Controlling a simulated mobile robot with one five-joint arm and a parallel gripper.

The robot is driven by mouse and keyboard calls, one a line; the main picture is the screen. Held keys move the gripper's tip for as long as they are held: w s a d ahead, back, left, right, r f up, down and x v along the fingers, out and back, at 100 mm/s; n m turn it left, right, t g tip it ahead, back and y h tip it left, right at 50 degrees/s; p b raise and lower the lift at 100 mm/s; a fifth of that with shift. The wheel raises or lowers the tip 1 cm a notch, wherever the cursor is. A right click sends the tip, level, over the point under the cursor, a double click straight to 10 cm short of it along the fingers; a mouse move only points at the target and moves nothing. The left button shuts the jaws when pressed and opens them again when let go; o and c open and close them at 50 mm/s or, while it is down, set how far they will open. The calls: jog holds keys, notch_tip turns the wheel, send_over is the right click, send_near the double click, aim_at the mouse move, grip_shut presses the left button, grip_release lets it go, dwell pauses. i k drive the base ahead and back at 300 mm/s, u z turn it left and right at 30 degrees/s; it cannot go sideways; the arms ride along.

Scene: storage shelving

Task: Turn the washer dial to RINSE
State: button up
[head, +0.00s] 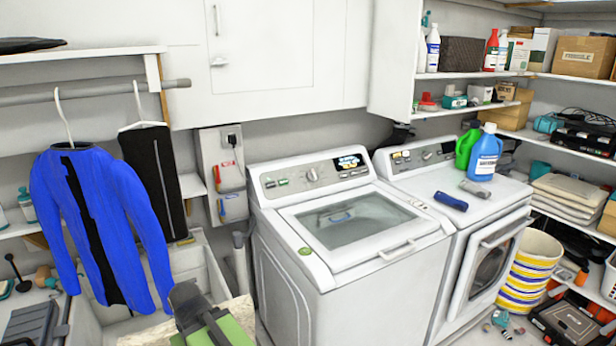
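The top-loading washer (335,275) stands in the middle, with its glass lid (350,222) shut. Its dial (312,175) is a round grey knob on the tilted control panel (290,183) at the back. It is too small here to read its pointer or the printed settings. A lit display (350,162) is right of the dial. A dark grey and green piece at the bottom edge, left of the washer, seems to be my arm's end, my gripper (188,300). It is well apart from the dial, and I cannot make out its fingers.
The dryer (500,240) stands right of the washer, with a blue jug (485,155), a green jug (466,150) and a dark blue roll (451,201) on top. A blue jacket (120,200) hangs at left. A white cabinet (265,60) overhangs behind the washer.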

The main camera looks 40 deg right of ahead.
aim_at(312, 176)
jog(key=u, duration=0.15)
jog(key=k, duration=1.25)
jog(key=z, duration=1.05)
jog(key=i, duration=1)
jog(key=z, duration=0.05)
